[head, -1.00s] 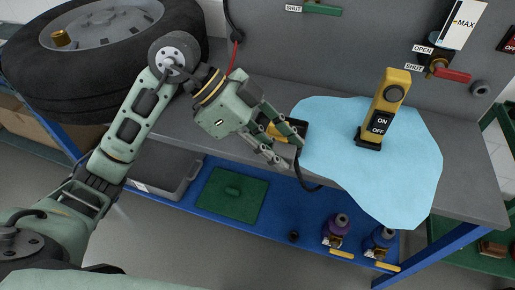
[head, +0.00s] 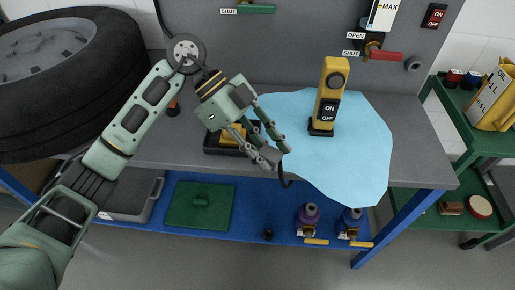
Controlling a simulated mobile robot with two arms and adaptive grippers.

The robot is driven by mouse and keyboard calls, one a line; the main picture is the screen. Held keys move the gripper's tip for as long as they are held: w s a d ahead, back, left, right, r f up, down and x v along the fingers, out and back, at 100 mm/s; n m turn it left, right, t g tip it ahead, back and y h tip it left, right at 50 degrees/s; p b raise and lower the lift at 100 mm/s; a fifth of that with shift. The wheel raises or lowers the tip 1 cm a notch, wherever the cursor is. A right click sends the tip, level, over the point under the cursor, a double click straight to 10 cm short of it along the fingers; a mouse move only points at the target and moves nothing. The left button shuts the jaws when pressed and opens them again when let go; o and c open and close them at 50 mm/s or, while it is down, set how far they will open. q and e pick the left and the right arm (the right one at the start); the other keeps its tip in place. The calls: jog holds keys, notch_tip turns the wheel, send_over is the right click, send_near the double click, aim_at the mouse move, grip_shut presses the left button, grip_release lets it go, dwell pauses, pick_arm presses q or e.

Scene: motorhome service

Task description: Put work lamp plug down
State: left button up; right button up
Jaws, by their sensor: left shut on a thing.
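The work lamp (head: 331,90), yellow with a black ON/OFF switch plate, stands upright on a light blue cloth (head: 360,150) on the grey bench. My left gripper (head: 277,156) is over the bench's front part, at the cloth's left edge, pointing down and right. It is shut on a small dark grey thing, which seems to be the work lamp plug (head: 268,155), mostly hidden by the fingers. A black cable (head: 284,181) hangs below the fingertips over the bench edge. Whether the plug touches the bench is unclear. My right gripper is not in view.
A black tray (head: 212,147) with something yellow lies behind the left gripper. A big tyre (head: 110,90) fills the bench's left. Valves with red (head: 386,56) and green (head: 256,9) handles are on the back panel.

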pick_arm(q)
jog(key=shift+w+f, duration=0.1)
jog(key=s+a+r+n+t, duration=0.6)
jog(key=a+r+n, duration=0.2)
jog(key=r, duration=0.2)
jog(key=w+d+f+m+g+y, duration=0.2)
jog(key=w+d+f+m+g, duration=0.3)
jog(key=f+m+g, duration=0.3)
notch_tip(320, 180, down, 2)
jog(key=m, duration=0.4)
jog(key=shift+m+g, duration=0.4)
jog(key=shift+d, duration=0.15)
